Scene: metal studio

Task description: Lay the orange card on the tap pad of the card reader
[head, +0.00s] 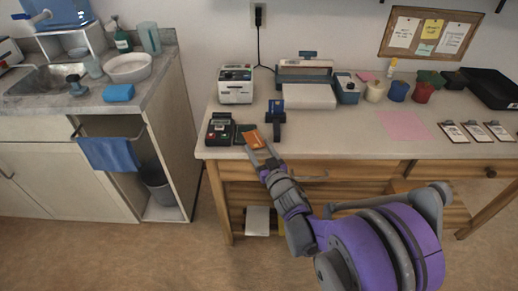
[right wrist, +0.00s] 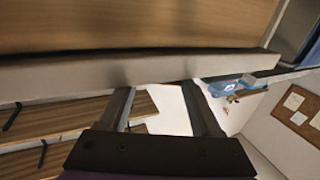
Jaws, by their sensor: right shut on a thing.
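The orange card (head: 254,139) is held flat at the front edge of the worktop, just right of the card reader (head: 219,129). Its left end appears over or beside the dark tap pad (head: 240,130); whether it touches the pad cannot be told. My right gripper (head: 264,153) is shut on the card's near end, reaching in from the front right. In the right wrist view my right gripper (right wrist: 160,95) shows two fingers below the worktop's pale edge; the card cannot be made out there. My left gripper is not in view.
A dark stand with a blue card (head: 277,105) is just right of the orange card. A white-and-grey machine (head: 235,85) stands behind the reader. A pink sheet (head: 403,126) lies farther right. The worktop's front edge (head: 350,153) is directly beneath my right arm.

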